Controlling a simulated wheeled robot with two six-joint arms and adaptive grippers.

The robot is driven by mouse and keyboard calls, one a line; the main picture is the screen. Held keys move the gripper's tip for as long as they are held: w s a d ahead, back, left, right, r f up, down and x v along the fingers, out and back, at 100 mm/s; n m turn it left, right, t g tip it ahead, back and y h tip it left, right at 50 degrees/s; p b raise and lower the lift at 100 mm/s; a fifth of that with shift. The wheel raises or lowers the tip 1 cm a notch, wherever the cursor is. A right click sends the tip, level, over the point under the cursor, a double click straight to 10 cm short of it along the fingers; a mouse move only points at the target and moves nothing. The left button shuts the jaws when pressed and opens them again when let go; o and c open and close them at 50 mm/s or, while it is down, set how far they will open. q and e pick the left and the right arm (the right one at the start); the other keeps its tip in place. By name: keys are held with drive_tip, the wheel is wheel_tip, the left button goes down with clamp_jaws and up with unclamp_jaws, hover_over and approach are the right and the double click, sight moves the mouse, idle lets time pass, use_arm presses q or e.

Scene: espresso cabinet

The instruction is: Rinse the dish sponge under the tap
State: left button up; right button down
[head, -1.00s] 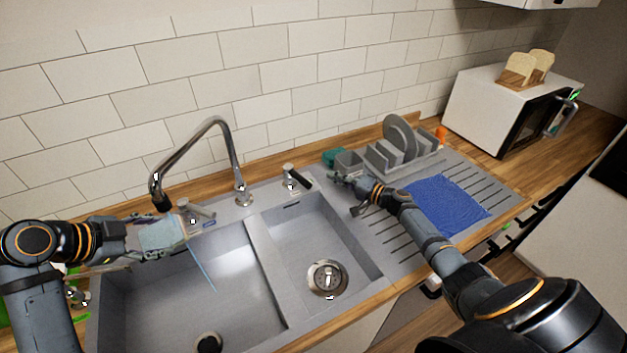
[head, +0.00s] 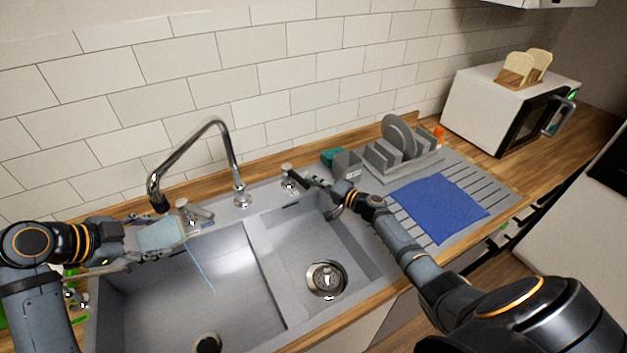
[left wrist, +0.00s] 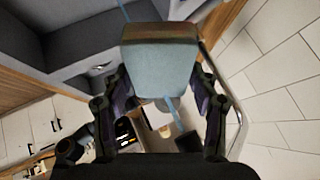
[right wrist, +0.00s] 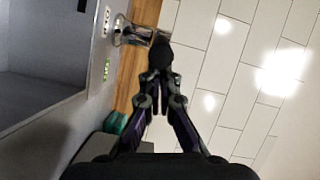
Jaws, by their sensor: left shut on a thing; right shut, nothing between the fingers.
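My left gripper (head: 138,238) is shut on the light blue dish sponge (head: 160,235), below the tap's spout and above the left basin (head: 190,290). In the left wrist view the sponge (left wrist: 158,65) sits between the fingers. A thin blue stream (head: 203,274) runs down below the sponge, and a blue strip (left wrist: 172,110) shows beside it in the left wrist view. The chrome tap (head: 210,130) arches over it. My right gripper (head: 335,192) is shut and empty at the tap's dark-handled lever (head: 305,180). In the right wrist view the dark handle end (right wrist: 160,52) is beyond the fingertips; contact is unclear.
The right basin (head: 300,245) is empty. A blue cloth (head: 440,208) lies on the drainboard. A dish rack (head: 400,160) with plates, a grey holder (head: 347,165) and a green item (head: 330,156) stand behind. A white microwave (head: 495,105) is at right.

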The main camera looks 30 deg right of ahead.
drive_tip(key=shift+s+a+m+t+h, duration=0.15)
drive_tip(key=shift+s+a+m+h, duration=0.15)
drive_tip(key=shift+a, duration=0.3)
drive_tip(key=shift+s+a+m+t+h, duration=0.15)
drive_tip(key=shift+s+a+m+h, duration=0.1)
drive_tip(key=shift+a+h, duration=0.25)
drive_tip(key=shift+d, duration=0.15)
use_arm(q)
drive_tip(key=shift+a, duration=0.15)
drive_tip(key=shift+s+r, duration=0.1)
drive_tip(key=shift+s, duration=0.05)
use_arm(e)
drive_tip(key=s+d, duration=0.2)
drive_tip(key=s, duration=0.1)
drive_tip(key=s+d+r, duration=0.1)
drive_tip(key=s+d, duration=0.1)
drive_tip(key=s, duration=0.1)
drive_tip(key=s+d, duration=0.2)
drive_tip(key=s, duration=0.1)
drive_tip(key=shift+s+r, duration=0.1)
drive_tip(key=shift+r, duration=0.2)
use_arm(q)
drive_tip(key=shift+w, duration=0.2)
use_arm(e)
drive_tip(key=shift+s, duration=0.15)
drive_tip(key=shift+d, duration=0.1)
